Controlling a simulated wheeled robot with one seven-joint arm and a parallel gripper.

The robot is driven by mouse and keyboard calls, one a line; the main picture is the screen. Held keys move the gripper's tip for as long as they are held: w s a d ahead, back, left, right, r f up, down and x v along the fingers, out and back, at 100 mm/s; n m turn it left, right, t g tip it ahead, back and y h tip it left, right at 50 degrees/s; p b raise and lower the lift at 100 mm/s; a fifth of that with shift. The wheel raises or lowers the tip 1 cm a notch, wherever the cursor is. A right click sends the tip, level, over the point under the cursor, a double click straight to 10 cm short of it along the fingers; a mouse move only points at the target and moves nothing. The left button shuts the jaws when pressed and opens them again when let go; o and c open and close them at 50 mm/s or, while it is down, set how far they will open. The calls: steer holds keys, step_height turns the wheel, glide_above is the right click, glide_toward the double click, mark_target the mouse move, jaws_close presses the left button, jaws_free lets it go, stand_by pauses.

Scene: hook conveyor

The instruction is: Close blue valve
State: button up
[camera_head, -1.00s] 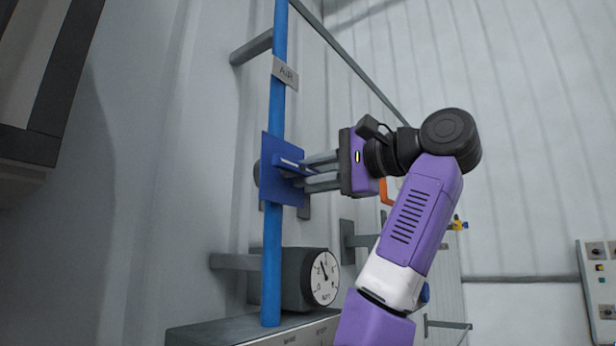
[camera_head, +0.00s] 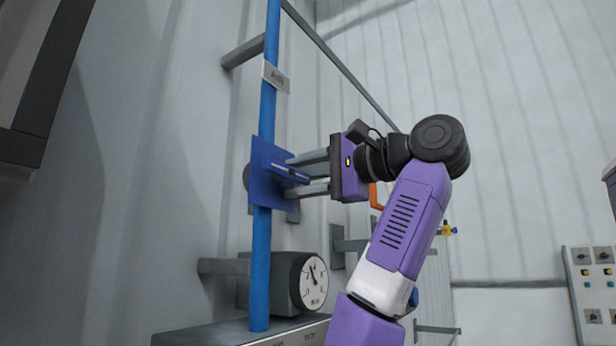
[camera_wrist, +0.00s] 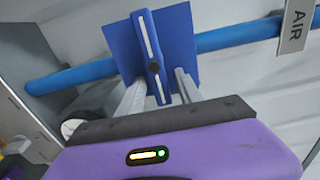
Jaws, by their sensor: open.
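The blue valve has a flat blue plate (camera_head: 262,180) on an upright blue pipe (camera_head: 261,262), with a blue bar handle (camera_head: 290,174) in front. In the wrist view the handle (camera_wrist: 152,62) lies across the pipe (camera_wrist: 75,76), roughly at a right angle to it, over the plate (camera_wrist: 182,32). My gripper (camera_head: 293,177) is open and faces the plate. Its fingers lie on either side of the handle, also in the wrist view (camera_wrist: 157,92). I cannot tell whether they touch the handle or the plate.
A grey label reading AIR (camera_head: 276,77) hangs on the pipe above the valve. A round gauge (camera_head: 313,282) sits below, right of the pipe. Grey brackets (camera_head: 222,266) hold things to the wall. A control panel (camera_head: 592,290) is at far right.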

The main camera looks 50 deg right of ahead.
mark_target(303, 179)
steer(key=s+b, duration=0.1)
steer(key=s, duration=0.2)
steer(key=s+b, duration=0.2)
steer(key=shift+s+d+f, duration=0.15)
steer(key=shift+s+d, duration=0.05)
steer(key=shift+s, duration=0.2)
steer(key=shift+s+b, duration=0.35)
steer(key=shift+s, duration=0.55)
steer(key=shift+s, duration=0.1)
